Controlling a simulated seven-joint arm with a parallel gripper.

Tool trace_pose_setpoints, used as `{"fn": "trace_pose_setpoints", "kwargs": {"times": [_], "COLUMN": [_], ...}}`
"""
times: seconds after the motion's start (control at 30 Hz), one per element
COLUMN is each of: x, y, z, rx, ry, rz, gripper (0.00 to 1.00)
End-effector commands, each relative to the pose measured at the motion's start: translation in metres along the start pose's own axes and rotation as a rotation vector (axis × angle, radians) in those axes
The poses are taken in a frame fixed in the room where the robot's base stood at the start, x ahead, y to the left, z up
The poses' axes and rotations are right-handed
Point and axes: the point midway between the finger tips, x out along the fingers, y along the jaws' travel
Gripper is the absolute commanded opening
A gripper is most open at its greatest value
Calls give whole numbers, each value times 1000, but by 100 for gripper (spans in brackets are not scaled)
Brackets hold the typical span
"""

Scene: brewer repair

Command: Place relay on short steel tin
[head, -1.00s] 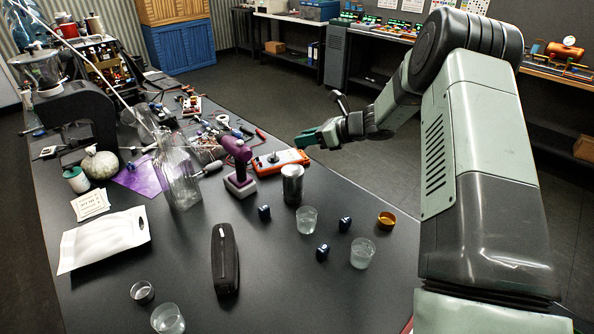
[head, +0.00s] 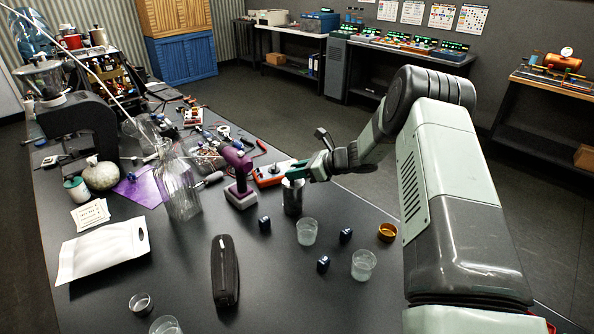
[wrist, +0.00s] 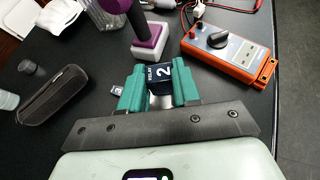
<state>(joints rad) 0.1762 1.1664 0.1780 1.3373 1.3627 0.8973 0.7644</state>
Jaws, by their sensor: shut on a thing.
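My gripper (head: 297,172) is shut on a dark blue relay. In the wrist view the relay (wrist: 160,78) shows the word RELAY and a white 2, held between the green fingers (wrist: 158,88). In the head view the gripper is at the top of a taller steel tin (head: 292,202); I cannot tell whether the relay touches it. A low steel tin (head: 141,303) stands at the near left of the table, far from my gripper. It looks empty. Other dark blue relays (head: 264,224) (head: 345,236) (head: 323,264) lie on the table.
Clear glasses (head: 307,232) (head: 363,265) and a brass-coloured cup (head: 387,232) stand at the right. A black case (head: 224,270) lies front centre. A glass (head: 166,325) is near the low tin.

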Motion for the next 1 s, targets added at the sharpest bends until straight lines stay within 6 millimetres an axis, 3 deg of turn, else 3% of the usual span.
{"fn": "trace_pose_setpoints", "kwargs": {"times": [0.27,0.3,0.43,0.8,1.0], "x": [1,1,1,-3,-37], "y": [0,0,0,-1,-2], "z": [-2,-2,-2,2,2], "rx": [0,-1,-1,-1,0], "ry": [-1,-1,0,0,-1], "rz": [0,-1,-1,-2,-5], "gripper": [2,36,56,57,57]}}
